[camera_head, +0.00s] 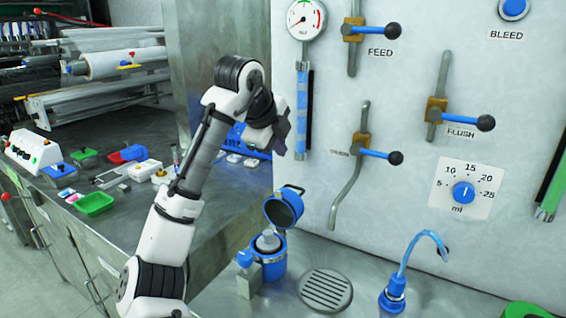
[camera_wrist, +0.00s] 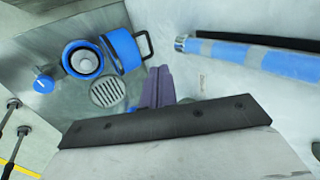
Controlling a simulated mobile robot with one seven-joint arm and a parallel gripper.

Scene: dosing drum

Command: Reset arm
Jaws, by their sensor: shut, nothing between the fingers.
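My gripper (camera_head: 281,137) is at the end of my raised arm, in front of the wall panel and left of the drain valve lever. In the wrist view the purple-grey fingers of my gripper (camera_wrist: 157,88) are together, with nothing between them. In the head view the fingers are small and partly hidden by the wrist. My gripper is above the blue dosing drum (camera_head: 271,266), apart from it. The drum's lid (camera_head: 284,207) stands open, and a grey-white piece shows inside. The drum also shows in the wrist view (camera_wrist: 83,60).
The panel carries the feed lever (camera_head: 372,30), flush lever (camera_head: 462,120), drain lever (camera_head: 374,153), dial (camera_head: 464,192), gauge (camera_head: 305,18) and blue sight tube (camera_head: 302,110), close to my gripper. A round grate (camera_head: 325,290) and blue spout (camera_head: 394,290) stand below. A green tray (camera_head: 94,203) is left.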

